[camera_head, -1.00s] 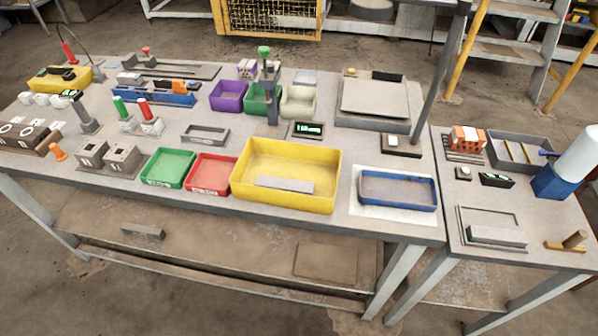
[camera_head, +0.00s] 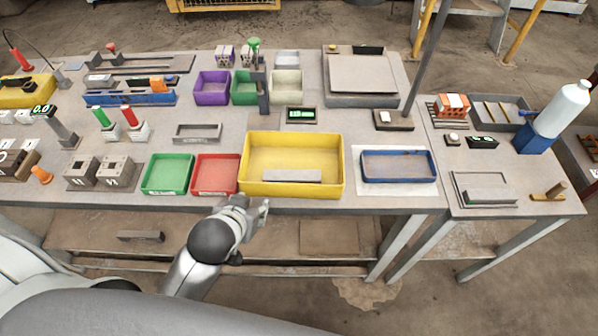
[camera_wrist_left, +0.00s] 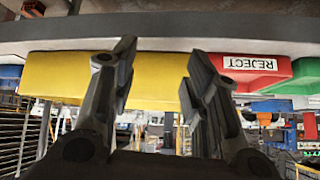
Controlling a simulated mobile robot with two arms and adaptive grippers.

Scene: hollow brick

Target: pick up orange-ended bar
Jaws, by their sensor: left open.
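A bar with an orange end (camera_head: 158,85) appears to lie on the long blue holder (camera_head: 130,97) at the back left of the table. The bar is small in the head view, and its full shape is hard to make out. My left gripper (camera_head: 253,206) is open and empty at the table's front edge, near the red and yellow trays and far from the bar. In the left wrist view its two fingers (camera_wrist_left: 157,75) are spread, with the yellow tray (camera_wrist_left: 150,78) beyond them. My right gripper is not in view.
Green (camera_head: 168,174), red (camera_head: 215,175) and yellow (camera_head: 247,185) trays line the front edge; the yellow one holds a grey bar (camera_head: 292,176). Red and green-handled pieces (camera_head: 130,117) stand before the blue holder. A post (camera_head: 262,90) rises at the back middle.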

